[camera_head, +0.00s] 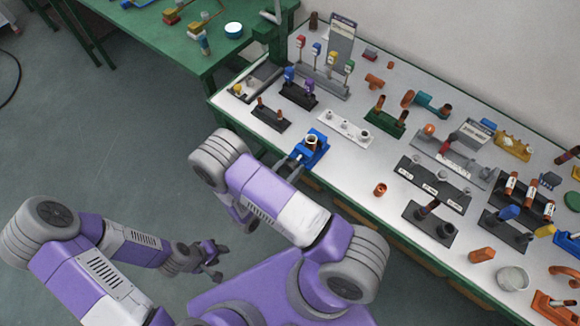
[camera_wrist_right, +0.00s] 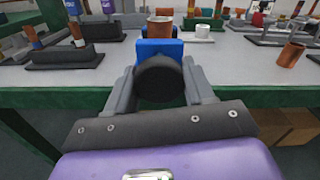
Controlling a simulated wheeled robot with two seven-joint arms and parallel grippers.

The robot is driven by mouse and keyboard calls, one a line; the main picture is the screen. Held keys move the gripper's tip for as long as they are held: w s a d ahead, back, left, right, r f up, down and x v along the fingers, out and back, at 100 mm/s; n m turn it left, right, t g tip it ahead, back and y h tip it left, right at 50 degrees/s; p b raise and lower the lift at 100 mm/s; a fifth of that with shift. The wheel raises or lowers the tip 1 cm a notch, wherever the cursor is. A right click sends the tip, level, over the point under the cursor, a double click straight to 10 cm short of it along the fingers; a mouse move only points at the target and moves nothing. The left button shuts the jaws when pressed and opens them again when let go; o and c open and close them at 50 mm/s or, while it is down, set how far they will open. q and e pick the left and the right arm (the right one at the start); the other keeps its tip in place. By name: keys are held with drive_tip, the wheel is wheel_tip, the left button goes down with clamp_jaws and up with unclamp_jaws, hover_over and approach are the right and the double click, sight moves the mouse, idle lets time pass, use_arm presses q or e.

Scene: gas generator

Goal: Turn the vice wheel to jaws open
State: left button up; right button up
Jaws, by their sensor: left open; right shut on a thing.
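The blue vice (camera_head: 317,152) stands at the front edge of the workbench, with a copper cylindrical piece (camera_wrist_right: 160,27) upright at its top. Its black round wheel (camera_wrist_right: 161,80) faces me in the right wrist view, in front of the blue body (camera_wrist_right: 159,48). My right gripper (camera_wrist_right: 161,88) is shut on the wheel, one finger on each side. My left gripper (camera_head: 214,260) is open and empty, low over the floor, away from the bench. The gap between the vice jaws cannot be made out.
The workbench (camera_head: 350,185) holds several racks and fittings. A black rack (camera_head: 270,117) stands left of the vice and a white rack (camera_head: 345,129) behind it. A loose copper fitting (camera_head: 380,189) lies to the right. A green table (camera_head: 165,50) stands at the back left.

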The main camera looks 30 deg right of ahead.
sight(289, 170)
drive_tip(key=n, duration=0.4)
drive_tip(key=shift+p, duration=0.35)
drive_tip(key=shift+n, duration=1.4)
drive_tip(key=shift+s, duration=0.1)
drive_tip(key=o, duration=1)
drive_tip(key=v, duration=0.6)
drive_tip(key=shift+a, duration=0.2)
drive_tip(key=shift+s+a, duration=0.3)
drive_tip(key=shift+a, duration=0.2)
